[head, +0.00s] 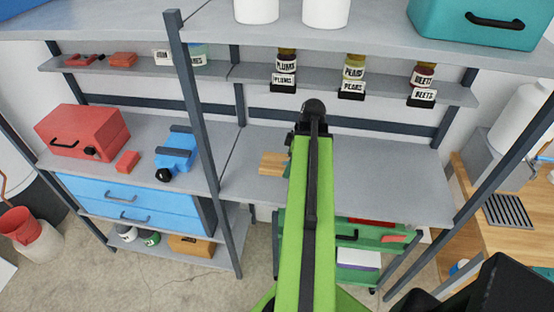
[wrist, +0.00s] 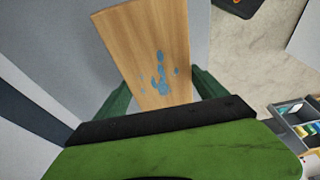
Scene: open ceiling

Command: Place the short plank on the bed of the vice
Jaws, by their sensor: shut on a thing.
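The short plank (wrist: 152,42) is light wood with blue paint marks and fills the upper middle of the wrist view. My gripper (wrist: 165,88) has its green fingers on both sides of the plank and is shut on it. In the head view the plank (head: 272,163) sticks out to the left of my gripper (head: 290,155), over the middle shelf; its right part is hidden by my arm. The blue vice (head: 176,152) stands on the same shelf level further left, beyond a dark upright post.
The dark post (head: 192,105) rises between the plank and the vice. A red toolbox (head: 82,131) and small red block (head: 127,161) lie left of the vice. Jars (head: 354,75) stand on the shelf above. A green tool cart (head: 350,236) is below. The shelf right of my arm is clear.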

